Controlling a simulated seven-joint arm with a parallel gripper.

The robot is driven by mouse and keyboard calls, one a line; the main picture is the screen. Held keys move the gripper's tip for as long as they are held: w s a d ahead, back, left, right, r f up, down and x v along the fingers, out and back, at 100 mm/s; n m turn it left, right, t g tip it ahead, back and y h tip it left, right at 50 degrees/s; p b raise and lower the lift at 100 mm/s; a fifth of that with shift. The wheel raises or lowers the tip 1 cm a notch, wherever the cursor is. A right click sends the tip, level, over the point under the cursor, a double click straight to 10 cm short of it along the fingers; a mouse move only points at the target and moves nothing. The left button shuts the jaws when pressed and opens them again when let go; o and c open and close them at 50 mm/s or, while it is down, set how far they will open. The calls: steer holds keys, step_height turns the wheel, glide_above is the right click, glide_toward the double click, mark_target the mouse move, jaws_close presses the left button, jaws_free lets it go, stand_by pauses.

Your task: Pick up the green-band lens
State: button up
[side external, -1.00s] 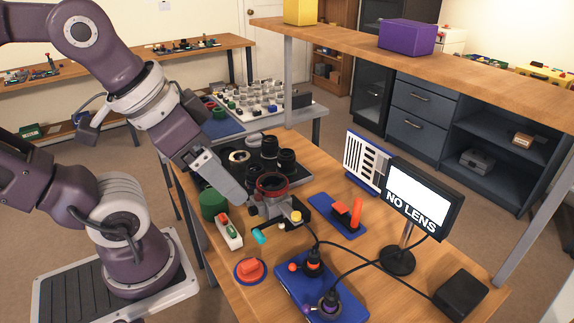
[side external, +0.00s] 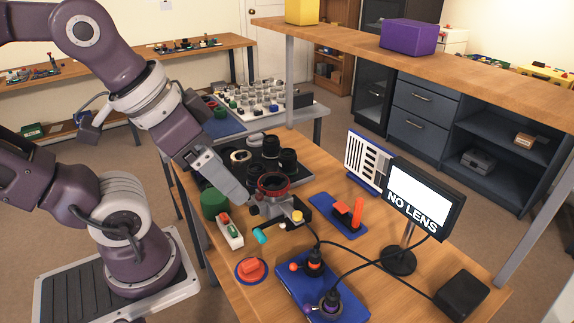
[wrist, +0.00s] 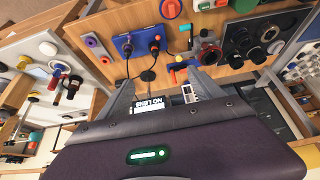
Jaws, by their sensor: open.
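Several black lenses stand on a dark mat (side external: 215,174) at the back left of the wooden table, including one nearer lens (side external: 288,160) and one behind it (side external: 270,147). I cannot tell which has a green band. They also show at the upper right in the wrist view (wrist: 267,31). My gripper (wrist: 160,78) is open, with nothing between its fingers in the wrist view. In the side view its grey finger (side external: 222,176) reaches down in front of the mat, left of the red-ringed mount, apart from the lenses.
A red-ringed mount (side external: 273,184) stands right of the finger. A green cylinder (side external: 214,204) stands left of it. A blue box with cables (side external: 322,291), a red button (side external: 251,270) and a "NO LENS" display (side external: 424,197) occupy the front and right.

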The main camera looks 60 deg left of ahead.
steer(key=shift+o, duration=0.5)
steer(key=w+a+n+y, duration=0.1)
steer(key=w+a, duration=0.2)
steer(key=w, duration=0.4)
steer(key=w+a+n, duration=0.1)
steer(key=w+a, duration=0.2)
steer(key=w, duration=0.4)
steer(key=n+g+y, duration=0.1)
steer(key=n, duration=0.1)
glide_above(288, 161)
steer(key=s+d, duration=0.2)
steer(key=d, duration=0.4)
step_height(288, 161, down, 15)
steer(key=shift+n+g, duration=0.3)
steer(key=shift+n, duration=0.5)
steer(key=a+f, duration=0.4)
steer(key=f, duration=0.1)
steer(key=w+a+f, duration=0.1)
steer(key=a+f, duration=0.2)
steer(key=shift+f, duration=0.25)
steer(key=x, duration=0.7)
steer(key=shift+a, duration=0.1)
steer(key=shift+r, duration=0.1)
jaws_close()
